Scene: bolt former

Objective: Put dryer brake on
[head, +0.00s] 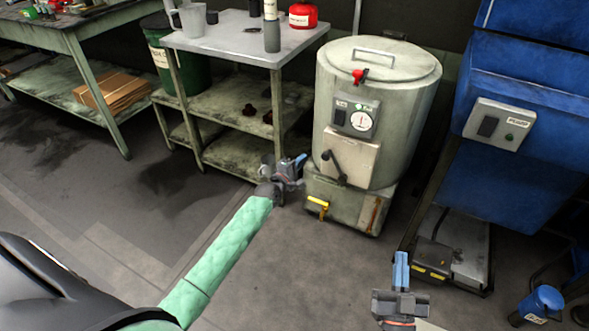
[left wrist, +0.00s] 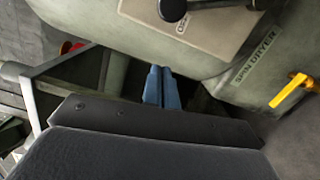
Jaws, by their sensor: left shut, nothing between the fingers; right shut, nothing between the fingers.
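The spin dryer (head: 395,105) is a pale round drum with a closed lid on a square base. A black lever (head: 334,168) sits on its front plate, and its dark knob shows in the left wrist view (left wrist: 172,8). A yellow handle (head: 317,203) sticks out low on the base, also in the left wrist view (left wrist: 292,90). I cannot tell from lettering which handle is the brake. My left gripper (head: 300,162) is shut and empty, left of the dryer's front; its blue fingers (left wrist: 161,88) point towards the drum. My right gripper (head: 401,268) is shut and empty, in front of the dryer to the right.
A metal table (head: 243,40) with shelves stands left of the dryer, close behind my left gripper. It holds a grey jug (head: 188,20) and a red container (head: 303,15). A blue machine (head: 520,95) stands at the right with a pedal unit (head: 435,255). The floor in front is clear.

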